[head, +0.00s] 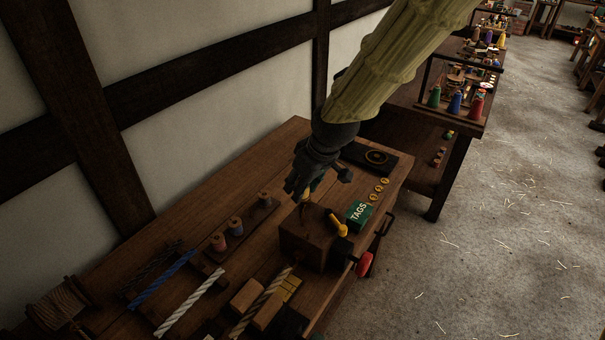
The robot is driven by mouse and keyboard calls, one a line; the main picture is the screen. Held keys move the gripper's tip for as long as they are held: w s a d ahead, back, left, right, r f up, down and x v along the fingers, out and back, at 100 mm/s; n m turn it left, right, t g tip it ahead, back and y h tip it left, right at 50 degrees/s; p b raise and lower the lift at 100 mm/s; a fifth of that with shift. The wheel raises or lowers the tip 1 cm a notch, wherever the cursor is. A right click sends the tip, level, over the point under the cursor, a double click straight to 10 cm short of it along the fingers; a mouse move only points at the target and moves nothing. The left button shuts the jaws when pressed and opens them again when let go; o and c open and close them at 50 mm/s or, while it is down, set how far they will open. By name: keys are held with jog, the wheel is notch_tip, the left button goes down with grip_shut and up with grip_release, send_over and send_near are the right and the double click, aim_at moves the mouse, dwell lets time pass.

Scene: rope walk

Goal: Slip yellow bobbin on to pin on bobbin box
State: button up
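My dark gripper (304,192) points down over the bench, just above a dark wooden box (303,243). A small yellow-orange piece (305,198) shows at its fingertips, over the top of the box. It may be the yellow bobbin or part of the pin; it is too small and dark to tell, and so is whether the fingers are closed on it. A brighter yellow piece (338,225) with a rounded end sits at the right side of the box.
A rack (250,221) with red, blue and tan bobbins stands left of the box. A green TAGS box (358,213), brass discs (380,190) and a dark tray (353,155) lie to the right. Rope lengths (190,303) and wooden blocks (265,308) lie in front. A red-handled fixture (364,264) juts past the bench edge.

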aim_at(303, 215)
jog(key=shift+s, duration=0.55)
jog(key=shift+s+f+b, duration=0.2)
jog(key=shift+b, duration=0.25)
jog(key=f+b, duration=0.2)
jog(key=f, duration=0.1)
jog(key=shift+w+f, duration=0.1)
jog(key=shift+w, duration=0.2)
jog(key=shift+w+d+f, duration=0.1)
jog(key=shift+w+f, duration=0.05)
jog(key=shift+w, duration=0.05)
jog(key=shift+s, duration=0.1)
jog(key=shift+f+b, duration=1.3)
jog(key=shift+f, duration=1.7)
